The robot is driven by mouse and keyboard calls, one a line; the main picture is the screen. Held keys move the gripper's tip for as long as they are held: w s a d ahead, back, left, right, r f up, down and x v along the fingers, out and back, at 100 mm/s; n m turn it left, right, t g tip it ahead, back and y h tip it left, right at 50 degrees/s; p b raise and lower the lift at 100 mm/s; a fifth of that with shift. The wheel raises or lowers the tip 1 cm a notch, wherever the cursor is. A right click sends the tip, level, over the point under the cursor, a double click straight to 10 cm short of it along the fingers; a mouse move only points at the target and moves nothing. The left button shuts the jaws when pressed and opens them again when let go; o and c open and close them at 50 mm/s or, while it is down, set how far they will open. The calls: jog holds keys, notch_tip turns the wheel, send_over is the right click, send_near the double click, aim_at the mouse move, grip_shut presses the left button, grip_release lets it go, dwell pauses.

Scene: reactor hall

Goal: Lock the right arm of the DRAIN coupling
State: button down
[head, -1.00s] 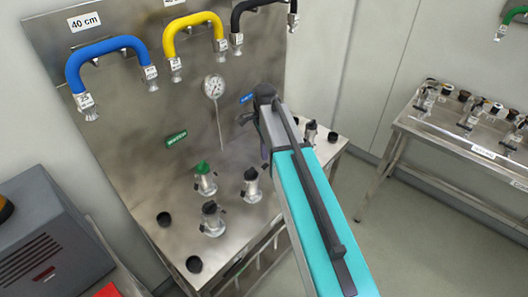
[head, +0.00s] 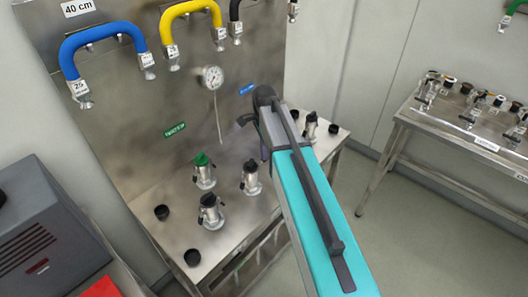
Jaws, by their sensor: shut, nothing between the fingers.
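Several upright steel couplings with dark side arms stand on the steel bench (head: 226,232). One has a green top (head: 203,170). Two with black tops stand near it, one to its right (head: 250,179) and one in front (head: 210,212). Another coupling (head: 311,127) stands at the right end of the bench, beyond my arm. I cannot read a DRAIN label, so I cannot tell which is the DRAIN coupling. The lock state of the side arms is too small to tell.
Black caps lie on the bench at front left (head: 192,257). Blue (head: 103,40) and yellow (head: 190,12) hoses and a gauge (head: 212,77) are on the back panel. A grey box (head: 45,235) stands at left, a second bench (head: 450,135) at right. Floor between benches is clear.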

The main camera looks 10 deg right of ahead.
aim_at(264, 162)
jog(key=shift+f+b, duration=0.9)
jog(key=shift+f, duration=0.55)
jog(key=shift+s+a+f+b, duration=0.1)
jog(key=shift+a+f+b, duration=0.1)
jog(key=shift+f, duration=0.35)
jog(key=shift+s+a+f+b, duration=0.1)
jog(key=shift+f+b, duration=0.1)
jog(key=shift+f, duration=0.3)
jog(key=shift+w+d, duration=0.1)
jog(key=shift+r, duration=0.1)
jog(key=shift+w+d+r+p, duration=0.35)
jog(key=shift+d+r+p, duration=0.05)
jog(key=shift+d+r, duration=0.1)
jog(key=shift+f, duration=0.1)
jog(key=shift+r+p, duration=1.75)
jog(key=shift+r, duration=1.3)
